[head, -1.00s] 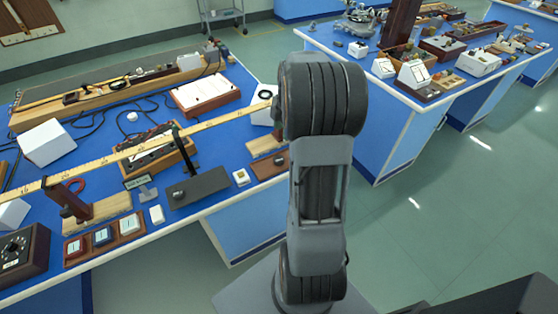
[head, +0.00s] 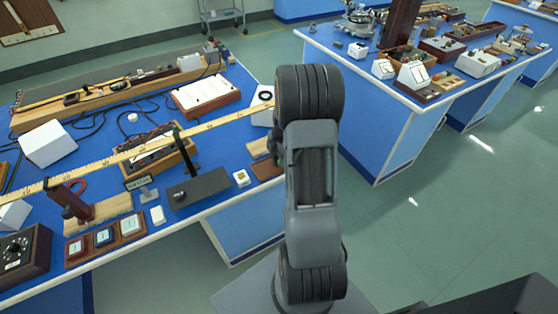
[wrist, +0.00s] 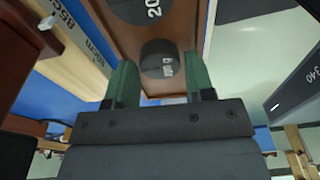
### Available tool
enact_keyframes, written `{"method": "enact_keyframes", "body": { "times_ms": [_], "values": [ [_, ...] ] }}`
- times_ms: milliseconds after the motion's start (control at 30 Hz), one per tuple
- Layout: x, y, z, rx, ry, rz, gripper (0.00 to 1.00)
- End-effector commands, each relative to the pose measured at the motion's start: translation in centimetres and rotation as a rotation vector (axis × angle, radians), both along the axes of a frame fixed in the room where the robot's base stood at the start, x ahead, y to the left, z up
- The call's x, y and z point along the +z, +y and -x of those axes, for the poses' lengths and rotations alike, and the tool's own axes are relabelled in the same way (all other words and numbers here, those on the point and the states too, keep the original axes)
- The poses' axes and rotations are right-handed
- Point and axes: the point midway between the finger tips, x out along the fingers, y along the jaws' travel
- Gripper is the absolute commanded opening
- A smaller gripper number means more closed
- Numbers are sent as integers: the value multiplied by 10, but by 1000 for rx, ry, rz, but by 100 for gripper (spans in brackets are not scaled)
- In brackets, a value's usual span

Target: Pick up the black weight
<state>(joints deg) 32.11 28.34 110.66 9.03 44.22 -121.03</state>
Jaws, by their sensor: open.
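A small black round weight (wrist: 160,58) with a white label, hard to read, stands on a brown wooden tray (wrist: 185,22) in the wrist view. A larger dark weight (wrist: 142,8) marked "20…" is partly cut off at the top edge. My gripper (wrist: 159,62) is open, with one green finger on each side of the smaller weight. Gaps show between fingers and weight; I cannot tell the height difference. In the head view a brown wooden piece (head: 266,170) is partly hidden by my arm, and neither weight nor the gripper can be made out.
In the head view the blue bench (head: 225,150) is crowded. The aisle floor (head: 430,220) is clear.

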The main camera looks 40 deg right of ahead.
Motion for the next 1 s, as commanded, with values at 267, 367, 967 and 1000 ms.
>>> {"method": "enact_keyframes", "body": {
  "times_ms": [267,367,967,1000],
  "values": [
    [-8,1,0,0,0,0,49],
    [-8,1,0,0,0,0,48],
    [-6,1,0,-1,-1,0,12],
    [-6,1,0,-1,-1,0,12]
  ]
}}
